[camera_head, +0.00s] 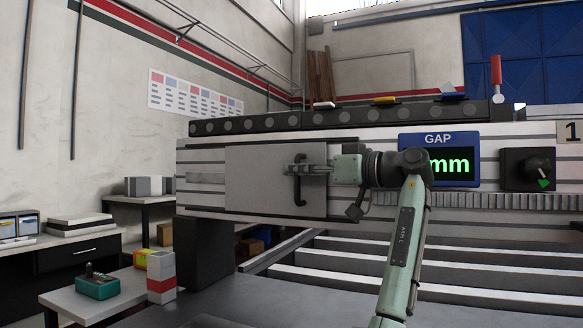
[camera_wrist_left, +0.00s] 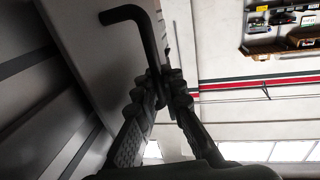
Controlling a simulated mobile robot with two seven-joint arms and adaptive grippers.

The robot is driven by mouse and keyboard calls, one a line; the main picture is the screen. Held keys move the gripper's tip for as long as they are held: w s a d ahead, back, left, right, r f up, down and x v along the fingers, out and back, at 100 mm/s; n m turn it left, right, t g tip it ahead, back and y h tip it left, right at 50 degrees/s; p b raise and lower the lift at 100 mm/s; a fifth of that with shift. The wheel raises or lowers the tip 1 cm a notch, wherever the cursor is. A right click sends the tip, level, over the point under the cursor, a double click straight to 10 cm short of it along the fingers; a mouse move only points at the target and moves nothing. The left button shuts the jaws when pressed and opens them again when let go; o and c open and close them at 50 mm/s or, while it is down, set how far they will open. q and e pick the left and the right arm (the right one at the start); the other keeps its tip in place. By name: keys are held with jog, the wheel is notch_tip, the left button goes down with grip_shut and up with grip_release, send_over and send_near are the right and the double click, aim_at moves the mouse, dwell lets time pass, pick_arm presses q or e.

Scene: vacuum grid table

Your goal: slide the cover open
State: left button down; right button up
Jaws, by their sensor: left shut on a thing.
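The cover is a flat grey panel (camera_head: 258,185) set between dark rails on the front of the long machine beam in the head view. A black bar handle (camera_head: 299,192) stands upright near its right edge. My left gripper (camera_head: 300,168) reaches in from the right and is shut on the handle. In the left wrist view the fingers (camera_wrist_left: 165,88) close around the black handle (camera_wrist_left: 127,12), whose bent end sticks out beyond them. The cover (camera_wrist_left: 90,45) fills part of that view's left side. My fingers hide part of the handle. My right gripper is not in view.
A blue GAP display (camera_head: 438,140) and a black knob (camera_head: 527,169) sit on the beam to the right, the display partly behind my wrist. The slatted grid table (camera_head: 350,268) lies below. A side table (camera_head: 95,302) with a teal box (camera_head: 97,287) stands at lower left.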

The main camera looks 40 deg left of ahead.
pick_arm(q)
jog(key=c, duration=1.9)
grip_release()
jog(key=shift+d, duration=0.1)
jog(key=d, duration=1.2)
jog(key=shift+w, duration=0.25)
jog(key=shift+a, duration=0.1)
